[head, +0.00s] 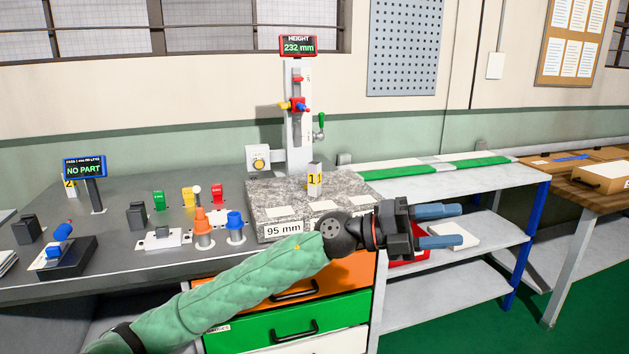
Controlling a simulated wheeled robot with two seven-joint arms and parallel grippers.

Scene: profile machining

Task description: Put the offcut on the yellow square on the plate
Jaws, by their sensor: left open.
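My left gripper (458,225) is open, with two blue fingers pointing right and nothing visible between them. It is in front of the white shelf unit, to the right of the plate. The speckled grey stone plate (277,200) lies on the dark bench. I cannot make out a yellow square, and part of the plate is hidden behind my arm. I cannot identify the offcut for certain. My right gripper is not in view.
A height gauge (299,125) stands behind the plate and its display reads 232 mm. A NO PART display (84,167) is further left. The shelf's top (430,180) is largely clear.

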